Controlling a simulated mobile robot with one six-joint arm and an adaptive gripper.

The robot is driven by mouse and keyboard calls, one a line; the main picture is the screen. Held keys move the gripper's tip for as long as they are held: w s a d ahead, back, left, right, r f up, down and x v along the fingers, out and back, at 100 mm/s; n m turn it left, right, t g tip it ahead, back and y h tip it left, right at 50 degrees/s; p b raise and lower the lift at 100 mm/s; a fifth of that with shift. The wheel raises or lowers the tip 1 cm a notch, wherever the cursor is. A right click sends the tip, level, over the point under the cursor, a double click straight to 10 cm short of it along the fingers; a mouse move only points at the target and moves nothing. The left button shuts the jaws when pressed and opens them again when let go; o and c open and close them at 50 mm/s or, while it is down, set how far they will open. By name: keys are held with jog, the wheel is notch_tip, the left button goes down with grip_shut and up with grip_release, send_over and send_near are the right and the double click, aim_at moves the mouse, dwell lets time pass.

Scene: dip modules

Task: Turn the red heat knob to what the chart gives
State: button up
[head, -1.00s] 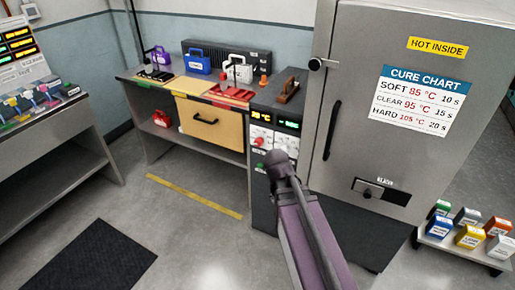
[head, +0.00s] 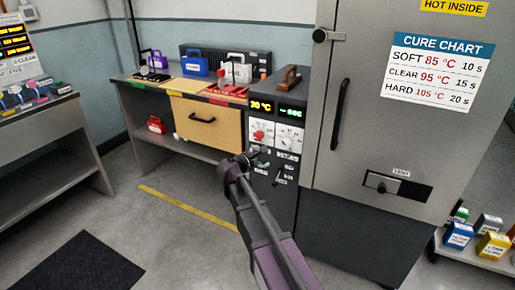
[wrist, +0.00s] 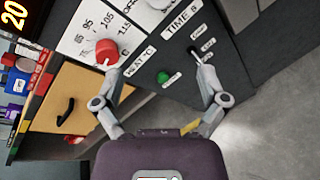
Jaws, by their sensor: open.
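The red heat knob (head: 259,135) sits on a white dial on the control panel, left of a white time knob (head: 287,142). In the wrist view the red knob (wrist: 107,50) is at the upper left, with 85, 95 and 105 printed around it. Its exact setting is too small to tell. My gripper (wrist: 152,64) is open and empty; its left fingertip is close to the red knob, and contact cannot be told. In the head view my gripper (head: 246,160) is low before the panel. The cure chart (head: 436,73) reads SOFT 85 °C, CLEAR 95 °C, HARD 105 °C.
A yellow display (head: 261,106) above the knob seems to read 20 °C. A green button (wrist: 163,77) and a small lever (wrist: 197,29) lie between and near the fingers. The steel oven door (head: 350,150) stands right; the wooden drawer (head: 209,122) is left.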

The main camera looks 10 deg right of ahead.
aim_at(257, 137)
jog(key=w+a+n+t+b, duration=0.4)
jog(key=w+a+n, duration=0.1)
jog(key=a+n, duration=0.1)
jog(key=shift+w+a+f+n, duration=0.25)
jog(key=shift+w+f+n, duration=0.05)
jog(key=shift+f, duration=0.1)
jog(key=x, duration=1.3)
jog(key=shift+w+d, duration=0.25)
jog(key=shift+w, duration=0.05)
jog(key=c, duration=1.1)
